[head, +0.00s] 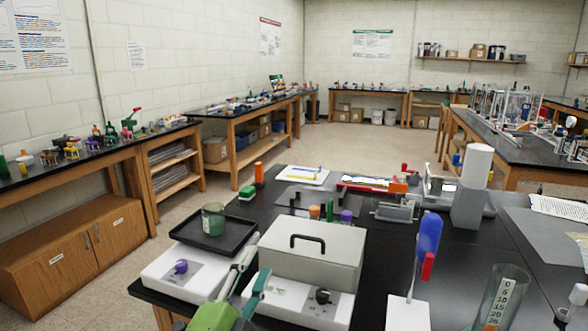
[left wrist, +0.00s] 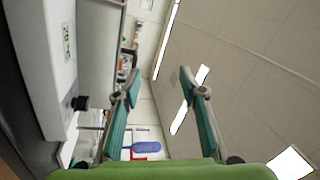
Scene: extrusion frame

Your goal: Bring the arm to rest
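My left gripper (head: 252,268) comes in from the bottom of the head view, with a green body and teal finger pads. It is beside the front left of the lidded grey box (head: 325,257) and points up and away. In the left wrist view the two fingers (left wrist: 160,85) stand apart with nothing between them, so it is open and empty. Whether it touches the white device (head: 306,301) under the box cannot be told. My right gripper is not in view.
A black tray (head: 180,231) with a green-tinted beaker (head: 213,219) sits on a white device to the left. A blue and red item on a stand (head: 428,235), a graduated cylinder (head: 502,298) and a white cylinder (head: 477,166) stand on the right. Floor left of the black table (head: 365,300) is clear.

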